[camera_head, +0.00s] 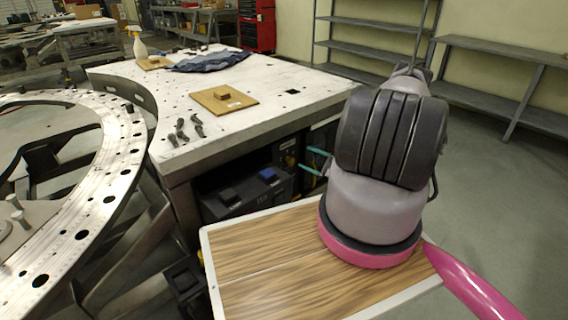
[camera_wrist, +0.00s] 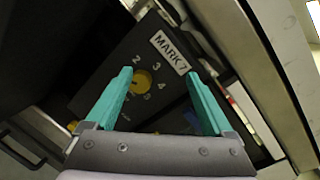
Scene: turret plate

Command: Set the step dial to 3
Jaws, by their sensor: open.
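The step dial (camera_wrist: 143,80) is a round yellow knob on a dark panel (camera_wrist: 122,58) in the wrist view. The numbers 2, 3 and 4 are printed around its upper and right side, and a white label (camera_wrist: 170,52) reads MARK 7. Which number the dial points to is too small to tell. My gripper (camera_wrist: 158,76) is open, with one teal finger on each side of the dial in the picture. Nothing is between the fingers, and no contact shows. In the head view my gripper (camera_head: 315,160) is beneath the table's edge, partly hidden by my arm.
The white worktable (camera_head: 270,85) overhangs the dark equipment. A dark box with a blue item (camera_head: 268,174) stands left of my gripper. A wood-grain top with a white rim (camera_head: 265,255) lies below my arm. Another yellow part (camera_wrist: 72,126) shows at lower left in the wrist view.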

